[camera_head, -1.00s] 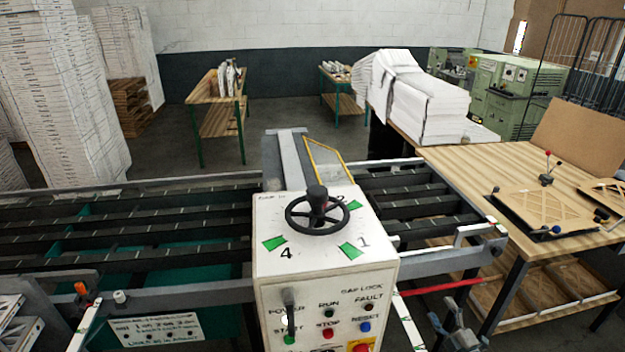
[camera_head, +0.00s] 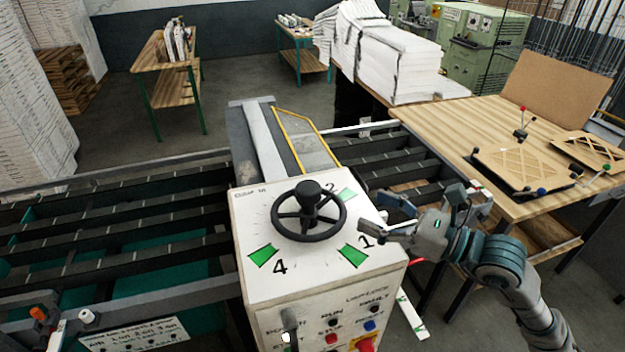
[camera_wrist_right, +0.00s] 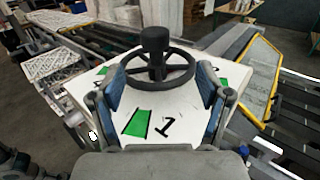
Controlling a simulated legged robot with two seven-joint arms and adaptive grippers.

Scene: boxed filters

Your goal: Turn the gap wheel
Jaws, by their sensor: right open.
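In the right wrist view the wheel (camera_wrist_right: 157,68) is ahead, between the open fingers (camera_wrist_right: 160,100), with the number 1 and a green mark nearer. My left gripper is not in view.
Below the wheel, the box front carries a lever (camera_head: 290,328) and several buttons, including a red one (camera_head: 366,345). Dark slatted conveyors lie left and right. A wooden table (camera_head: 450,135) with boards stands at right. Paper stacks (camera_head: 385,60) are behind.

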